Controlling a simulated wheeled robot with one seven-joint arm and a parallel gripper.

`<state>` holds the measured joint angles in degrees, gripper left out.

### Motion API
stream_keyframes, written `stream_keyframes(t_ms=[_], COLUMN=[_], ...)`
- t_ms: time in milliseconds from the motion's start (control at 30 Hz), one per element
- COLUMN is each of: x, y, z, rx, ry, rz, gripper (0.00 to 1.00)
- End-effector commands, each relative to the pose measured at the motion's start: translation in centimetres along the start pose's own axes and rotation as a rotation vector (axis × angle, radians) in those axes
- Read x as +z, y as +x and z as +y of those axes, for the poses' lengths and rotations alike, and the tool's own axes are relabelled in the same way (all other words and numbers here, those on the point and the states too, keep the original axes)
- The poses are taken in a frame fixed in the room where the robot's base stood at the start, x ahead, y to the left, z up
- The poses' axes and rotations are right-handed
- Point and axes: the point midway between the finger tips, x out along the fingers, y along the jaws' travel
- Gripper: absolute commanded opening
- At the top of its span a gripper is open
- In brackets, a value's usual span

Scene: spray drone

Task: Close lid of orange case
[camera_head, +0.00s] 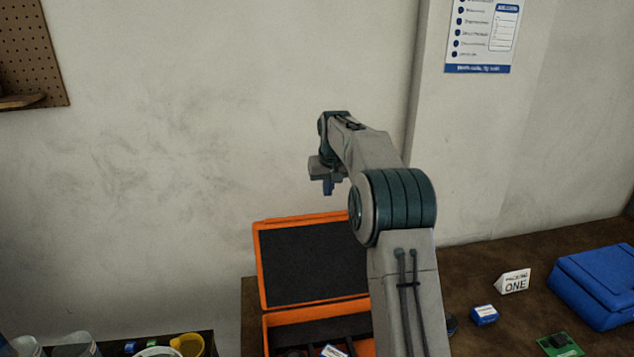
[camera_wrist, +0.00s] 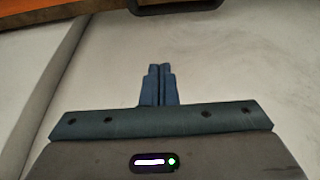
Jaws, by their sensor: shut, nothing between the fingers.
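The orange case (camera_head: 261,275) stands open on the brown bench in the head view. Its lid (camera_head: 312,262) is raised nearly upright, with a dark lining facing me. The case's lower part holds dark compartments, and my arm covers its right side. My gripper (camera_head: 328,188) is above the lid's top edge, near the wall, apart from the lid. In the wrist view my gripper (camera_wrist: 160,68) has its blue fingers together with nothing between them. A dark bar with an orange edge shows at the top of the wrist view; I cannot tell for sure what it is.
A blue case (camera_head: 597,285), a white sign (camera_head: 513,281), a small blue box (camera_head: 484,315) and a green board (camera_head: 560,345) are on the bench at right. A yellow cup (camera_head: 188,345) and containers stand at lower left. The wall is close behind the lid.

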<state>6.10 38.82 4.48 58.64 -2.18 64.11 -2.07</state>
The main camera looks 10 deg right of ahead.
Motion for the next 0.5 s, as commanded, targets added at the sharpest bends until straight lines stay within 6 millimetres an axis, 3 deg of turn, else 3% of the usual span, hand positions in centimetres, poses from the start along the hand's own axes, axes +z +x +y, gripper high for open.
stream_keyframes(t_ms=[233, 500], x=[0.0, 2.4], y=[5.4, 4.3], z=[-0.6, -0.3], rx=[-0.004, -0.001], ry=[-0.006, -0.004], rz=[-0.005, -0.001], gripper=[0.0, 0.0])
